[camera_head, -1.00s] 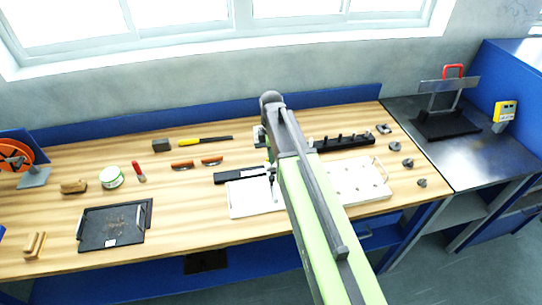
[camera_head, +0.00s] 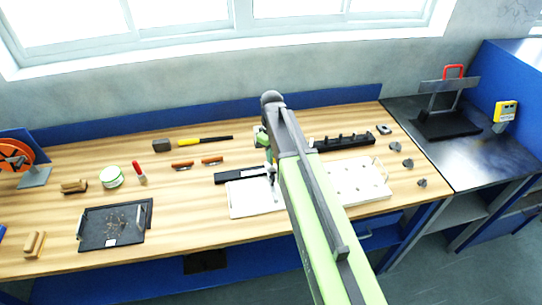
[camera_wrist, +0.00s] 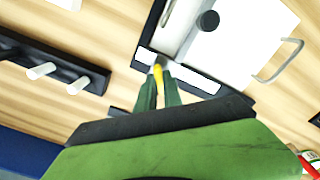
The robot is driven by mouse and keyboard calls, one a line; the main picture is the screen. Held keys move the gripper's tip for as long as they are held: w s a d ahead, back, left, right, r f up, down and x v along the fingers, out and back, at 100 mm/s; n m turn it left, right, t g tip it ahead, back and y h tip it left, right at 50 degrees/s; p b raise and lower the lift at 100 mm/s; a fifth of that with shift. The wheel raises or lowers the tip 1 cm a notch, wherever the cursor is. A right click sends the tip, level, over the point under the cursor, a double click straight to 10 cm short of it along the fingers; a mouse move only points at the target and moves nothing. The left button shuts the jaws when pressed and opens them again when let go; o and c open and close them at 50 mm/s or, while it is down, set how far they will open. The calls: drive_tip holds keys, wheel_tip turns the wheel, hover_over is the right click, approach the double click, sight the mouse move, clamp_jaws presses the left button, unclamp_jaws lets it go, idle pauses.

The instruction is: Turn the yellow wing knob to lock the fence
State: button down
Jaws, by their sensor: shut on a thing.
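The yellow wing knob (camera_wrist: 155,90) sits between the two green fingers of my gripper (camera_wrist: 162,82) in the wrist view. My gripper is shut on it, and the fingers hide part of it. The knob is at the dark fence bar (camera_wrist: 208,96), which has pale strips and lies along the edge of a white plate (camera_wrist: 228,48). In the head view the dark fence bar (camera_head: 232,176) lies beside the white plate (camera_head: 247,205). My arm partly covers that area, and the knob cannot be made out there.
A black rack with pale pegs (camera_wrist: 68,73) lies left in the wrist view. In the head view a white perforated board (camera_head: 362,180) stands right of my arm. A yellow-handled tool (camera_head: 190,142), brown-handled tools (camera_head: 183,166) and a dark tray (camera_head: 98,238) lie left. Bare wood separates them.

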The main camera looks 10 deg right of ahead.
drive_tip(key=m, duration=0.3)
drive_tip(key=shift+s+m, duration=0.1)
drive_tip(key=shift+m, duration=2.1)
drive_tip(key=c, duration=1.5)
unclamp_jaws()
wheel_tip(320, 180, up, 17)
drive_tip(key=p, duration=1.7)
drive_tip(key=shift+r, duration=0.2)
